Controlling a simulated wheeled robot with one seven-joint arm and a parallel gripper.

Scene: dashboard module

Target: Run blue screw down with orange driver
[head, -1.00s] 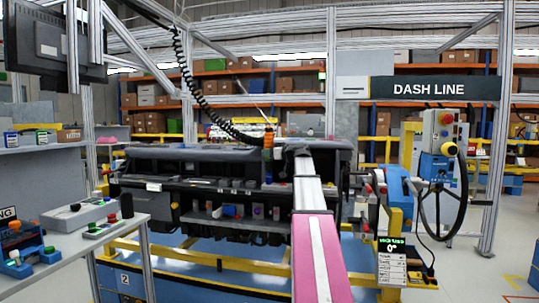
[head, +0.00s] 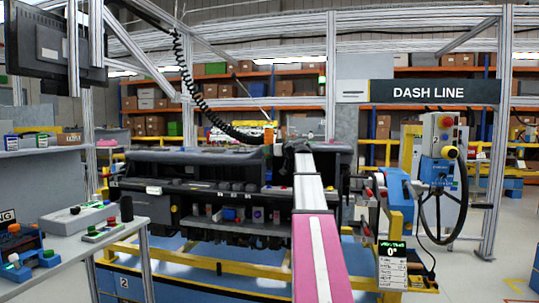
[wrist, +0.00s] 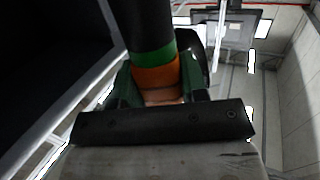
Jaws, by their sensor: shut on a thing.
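The dashboard module (head: 180,172) is dark and long, mounted on a yellow frame in the middle of the head view. My gripper is above its right half, small and dark at the end of my pink and white arm. In the wrist view my gripper (wrist: 157,92) is shut on the orange driver (wrist: 155,77), which has an orange band, a green ring and a black body. The black coiled cable (head: 200,102) hangs down to the driver in the head view. The driver's tip is hidden. I cannot make out the blue screw for certain among small coloured spots on the module.
A grey bench (head: 85,235) with control boxes stands at the front left. A blue rotating unit (head: 398,188) with a black handwheel (head: 442,212) and a sign reading 0° is at the module's right. Aluminium posts (head: 330,75) frame the station. Floor at the far right is clear.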

